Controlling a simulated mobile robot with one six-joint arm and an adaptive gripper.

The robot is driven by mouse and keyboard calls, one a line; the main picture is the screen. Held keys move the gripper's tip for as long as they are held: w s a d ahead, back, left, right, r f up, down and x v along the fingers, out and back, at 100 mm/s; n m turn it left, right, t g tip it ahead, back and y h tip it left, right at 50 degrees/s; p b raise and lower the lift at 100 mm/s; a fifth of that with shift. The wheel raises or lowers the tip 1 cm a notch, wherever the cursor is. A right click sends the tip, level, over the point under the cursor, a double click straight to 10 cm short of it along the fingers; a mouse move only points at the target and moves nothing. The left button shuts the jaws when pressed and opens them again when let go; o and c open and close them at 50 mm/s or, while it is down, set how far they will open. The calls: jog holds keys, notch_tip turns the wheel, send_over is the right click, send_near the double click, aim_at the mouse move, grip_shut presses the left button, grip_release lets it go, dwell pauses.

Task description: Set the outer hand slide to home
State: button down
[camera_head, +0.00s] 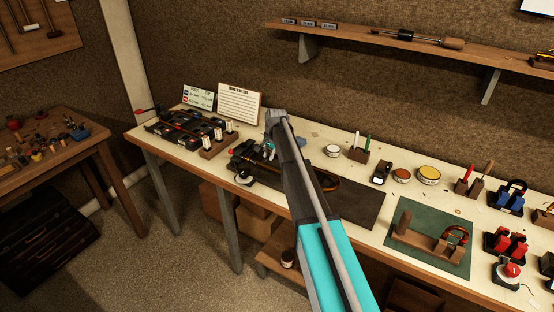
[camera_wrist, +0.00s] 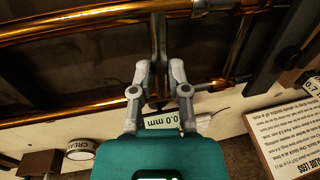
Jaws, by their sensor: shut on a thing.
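The outer hand slide shows in the wrist view as brass tubes (camera_wrist: 60,112) running across the picture, joined by an upright metal brace (camera_wrist: 158,38). My gripper (camera_wrist: 160,72) is shut on this brace, one grey finger on each side of it. In the head view a curved brass part (camera_head: 328,183) lies over a dark mat (camera_head: 360,207), partly hidden by my arm. My gripper (camera_head: 270,150) is small and mostly covered there. A display reading 0.0 mm (camera_wrist: 163,121) shows below the fingers in the wrist view.
A black fixture (camera_head: 243,157) stands near the gripper. Written cards (camera_head: 240,104) stand at the back left. A white jar (camera_head: 333,151), a pen block (camera_head: 359,154) and tins stand behind the mat. A green mat (camera_head: 415,260) with a wooden holder lies to the right.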

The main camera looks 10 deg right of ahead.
jog(key=shift+w+a, duration=0.6)
jog(key=shift+a, duration=0.2)
jog(key=c, duration=0.6)
grip_release()
jog(key=shift+w, duration=0.1)
jog(key=shift+c, duration=0.2)
